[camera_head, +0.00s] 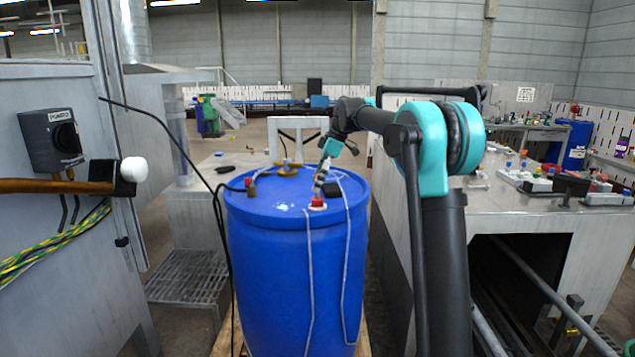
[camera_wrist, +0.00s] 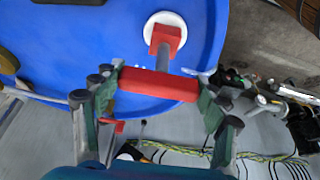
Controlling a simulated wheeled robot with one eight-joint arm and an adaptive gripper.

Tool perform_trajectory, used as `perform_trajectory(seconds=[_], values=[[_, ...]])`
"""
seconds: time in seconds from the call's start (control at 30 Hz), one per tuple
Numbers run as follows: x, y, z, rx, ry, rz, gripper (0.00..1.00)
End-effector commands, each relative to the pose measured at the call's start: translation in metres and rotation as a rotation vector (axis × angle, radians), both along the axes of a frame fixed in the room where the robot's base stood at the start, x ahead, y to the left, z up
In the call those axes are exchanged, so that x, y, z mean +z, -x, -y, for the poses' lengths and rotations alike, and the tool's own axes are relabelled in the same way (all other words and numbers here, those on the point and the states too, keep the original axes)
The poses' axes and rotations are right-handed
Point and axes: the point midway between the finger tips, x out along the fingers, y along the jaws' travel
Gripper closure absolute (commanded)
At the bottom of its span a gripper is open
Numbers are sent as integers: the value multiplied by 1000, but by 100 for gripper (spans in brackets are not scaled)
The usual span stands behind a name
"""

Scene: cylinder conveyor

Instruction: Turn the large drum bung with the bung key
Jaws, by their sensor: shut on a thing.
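A blue drum (camera_head: 285,275) stands upright in the head view. Its white bung (camera_head: 317,208) is on the near right part of the lid, and the wrist view shows this bung (camera_wrist: 153,22) near the top. The bung key has a red handle (camera_wrist: 158,84), a grey shaft and a red head (camera_wrist: 168,38). The red head is at the bung and covers part of it; how deeply it engages cannot be told. My gripper (camera_head: 321,180) is above the bung. In the wrist view my gripper (camera_wrist: 156,88) is shut on the key's red handle, one finger at each end.
A brass fitting (camera_head: 288,168) and a smaller red-topped fitting (camera_head: 250,188) sit on the lid. Pale cords hang down the drum's front. A black hose runs down its left side. A grey cabinet (camera_head: 60,230) stands left; a metal workbench (camera_head: 560,235) stands right.

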Motion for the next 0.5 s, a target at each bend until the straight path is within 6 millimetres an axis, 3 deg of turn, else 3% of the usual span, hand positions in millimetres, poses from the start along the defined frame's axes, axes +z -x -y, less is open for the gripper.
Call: perform_trajectory(seconds=[0.17,0.5], values=[[0,0,0,-137,0,0,74],[0,1,0,-180,1,0,74]])
